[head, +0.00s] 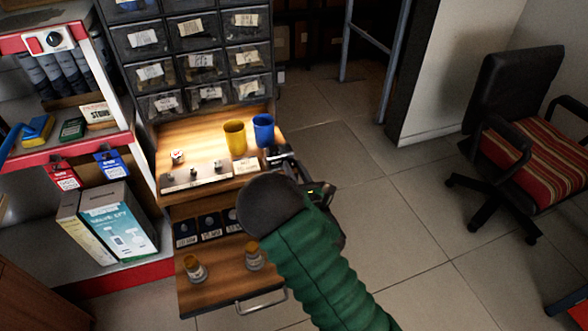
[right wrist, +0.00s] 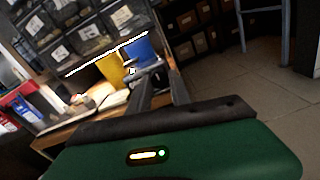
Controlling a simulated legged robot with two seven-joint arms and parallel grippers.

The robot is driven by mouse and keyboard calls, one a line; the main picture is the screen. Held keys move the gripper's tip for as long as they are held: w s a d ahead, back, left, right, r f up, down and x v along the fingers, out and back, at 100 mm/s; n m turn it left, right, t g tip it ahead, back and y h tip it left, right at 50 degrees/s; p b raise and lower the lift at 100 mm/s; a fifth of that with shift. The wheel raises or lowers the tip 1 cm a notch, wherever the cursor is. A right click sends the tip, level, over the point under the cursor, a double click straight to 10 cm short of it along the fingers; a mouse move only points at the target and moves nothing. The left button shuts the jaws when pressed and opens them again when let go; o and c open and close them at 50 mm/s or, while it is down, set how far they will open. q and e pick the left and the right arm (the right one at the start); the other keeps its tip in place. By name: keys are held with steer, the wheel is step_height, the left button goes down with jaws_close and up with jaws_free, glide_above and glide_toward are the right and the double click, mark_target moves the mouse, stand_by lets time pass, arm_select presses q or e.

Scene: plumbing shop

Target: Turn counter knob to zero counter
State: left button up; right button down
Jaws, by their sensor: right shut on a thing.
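My right gripper (head: 283,160) reaches in over the right edge of the lit wooden shelf, just in front of the blue cup. It is shut on a small grey metallic thing, which looks like the counter (right wrist: 148,70) and shows between the fingertips in the right wrist view. The counter's knob and digits are too small to make out, and my gripper partly hides the counter in the head view. My left gripper is not in view.
A yellow cup (head: 235,136) and a blue cup (head: 263,129) stand on the wooden shelf (head: 213,187), with small parts on a strip to the left. Below, an open drawer (head: 226,284) holds small jars. A chair (head: 510,140) stands right; floor between is clear.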

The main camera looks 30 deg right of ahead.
steer(key=m+p, duration=0.1)
steer(key=m, duration=0.3)
steer(key=shift+m, duration=0.3)
steer(key=m+p, duration=0.1)
steer(key=m, duration=0.3)
steer(key=shift+d+m, duration=0.1)
steer(key=shift+m, duration=0.2)
steer(key=m+p, duration=0.1)
steer(key=m, duration=0.4)
steer(key=shift+s+f+m, duration=0.1)
steer(key=shift+f+m, duration=0.05)
steer(key=shift+m, duration=1.75)
steer(key=c, duration=1.5)
jaws_free()
steer(key=o, duration=0.3)
